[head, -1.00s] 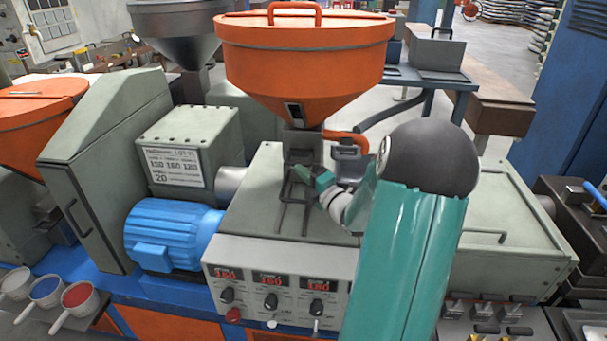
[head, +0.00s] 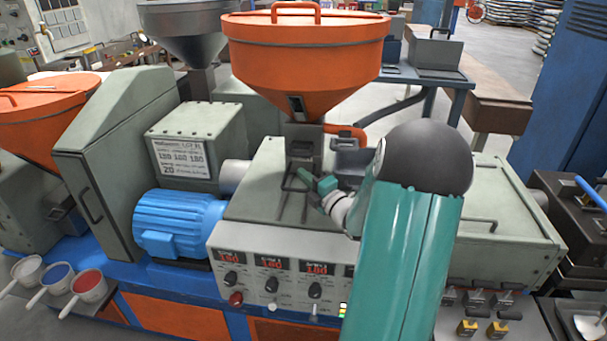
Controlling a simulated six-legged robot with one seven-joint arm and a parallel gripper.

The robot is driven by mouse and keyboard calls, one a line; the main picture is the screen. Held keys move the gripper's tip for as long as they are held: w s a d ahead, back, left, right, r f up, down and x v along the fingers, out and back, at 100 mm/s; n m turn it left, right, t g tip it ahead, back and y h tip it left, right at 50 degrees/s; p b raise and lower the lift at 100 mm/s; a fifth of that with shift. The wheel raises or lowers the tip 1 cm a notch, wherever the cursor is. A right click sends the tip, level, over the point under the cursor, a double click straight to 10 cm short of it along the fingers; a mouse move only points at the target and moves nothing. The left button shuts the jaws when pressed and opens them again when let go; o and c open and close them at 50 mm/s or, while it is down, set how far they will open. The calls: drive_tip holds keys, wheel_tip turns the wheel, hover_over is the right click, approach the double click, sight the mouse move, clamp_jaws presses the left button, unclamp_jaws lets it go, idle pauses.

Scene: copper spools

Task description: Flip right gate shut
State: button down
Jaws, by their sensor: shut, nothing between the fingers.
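The large orange hopper (head: 305,65) stands over a grey throat block (head: 303,145) on the grey-green machine housing (head: 262,195). A thin dark wire frame (head: 294,178) sits at the foot of the throat. An orange curved bar (head: 345,131) shows to the right of the throat. I cannot tell for certain which part is the right gate, or how it stands. My gripper (head: 316,183), with teal fingers, is just in front of the throat, by the wire frame. It is shut and empty. Whether it touches the frame is unclear. My arm hides part of the housing behind it.
A control panel (head: 270,280) with red displays and knobs is on the housing's front. A blue motor (head: 178,224) is at left. Three scoops, one with blue contents (head: 57,278), are at lower left. A grey bin (head: 435,54) stands on the rear bench.

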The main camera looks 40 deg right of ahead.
drive_tip(key=s, duration=0.5)
drive_tip(key=s+f, duration=0.1)
drive_tip(key=s, duration=0.2)
drive_tip(key=shift+a, duration=0.35)
drive_tip(key=w+a+r+m+g+h, duration=0.2)
drive_tip(key=w+a+r+m+g, duration=0.15)
drive_tip(key=a+m, duration=0.2)
drive_tip(key=w+a+r+m+g+h, duration=0.1)
drive_tip(key=w+a+r+m+g, duration=0.25)
drive_tip(key=a, duration=0.35)
drive_tip(key=s+a+m+g+y, duration=0.2)
drive_tip(key=s+a+m+g, duration=0.1)
drive_tip(key=s+a, duration=0.6)
drive_tip(key=s+a+m+g+y, duration=0.2)
drive_tip(key=s+a+m, duration=0.4)
drive_tip(key=a, duration=0.8)
drive_tip(key=s+g, duration=0.1)
drive_tip(key=s, duration=0.2)
drive_tip(key=shift+s+a+r+g+y, duration=0.2)
drive_tip(key=shift+r+g+y, duration=0.1)
drive_tip(key=shift+r+g, duration=0.1)
